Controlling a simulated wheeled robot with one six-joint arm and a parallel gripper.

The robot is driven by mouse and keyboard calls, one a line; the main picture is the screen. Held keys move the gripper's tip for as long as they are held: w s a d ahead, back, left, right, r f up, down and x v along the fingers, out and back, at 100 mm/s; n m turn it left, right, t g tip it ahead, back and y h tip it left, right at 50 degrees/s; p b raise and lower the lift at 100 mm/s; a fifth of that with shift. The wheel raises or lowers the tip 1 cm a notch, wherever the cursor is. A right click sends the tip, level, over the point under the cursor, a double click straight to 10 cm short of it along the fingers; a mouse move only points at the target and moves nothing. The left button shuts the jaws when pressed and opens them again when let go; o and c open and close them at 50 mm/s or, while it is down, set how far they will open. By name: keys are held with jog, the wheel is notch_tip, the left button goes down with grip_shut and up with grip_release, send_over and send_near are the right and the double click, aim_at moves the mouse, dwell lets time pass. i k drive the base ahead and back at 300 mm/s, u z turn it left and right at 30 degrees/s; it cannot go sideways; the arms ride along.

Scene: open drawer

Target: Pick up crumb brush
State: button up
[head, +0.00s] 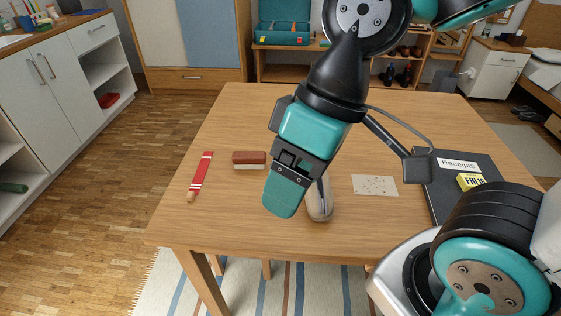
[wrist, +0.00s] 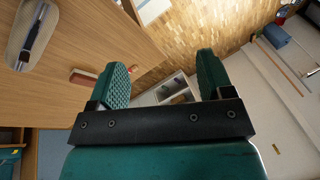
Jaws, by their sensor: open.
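The crumb brush (head: 249,160) has a red-brown back and pale bristles and lies on the wooden table, left of the middle in the head view. It also shows in the wrist view (wrist: 84,77), left of the left finger and outside the jaws. My gripper (head: 284,196) is above the table, in front and to the right of the brush in the head view, apart from it. In the wrist view my gripper (wrist: 161,72) has its two green fingers wide apart with nothing between them.
A red, white-banded item with a wooden end (head: 201,177) lies left of the brush. A pale oblong dish (head: 320,205) holding a dark slim tool is partly behind my gripper. A speckled card (head: 375,185) and black folder (head: 440,190) lie right. Table beyond the brush is clear.

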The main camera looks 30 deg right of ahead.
aim_at(241, 160)
jog(key=z, duration=2.85)
jog(key=k, duration=1.55)
jog(key=u, duration=1.8)
jog(key=i, duration=1)
jog(key=z, duration=0.05)
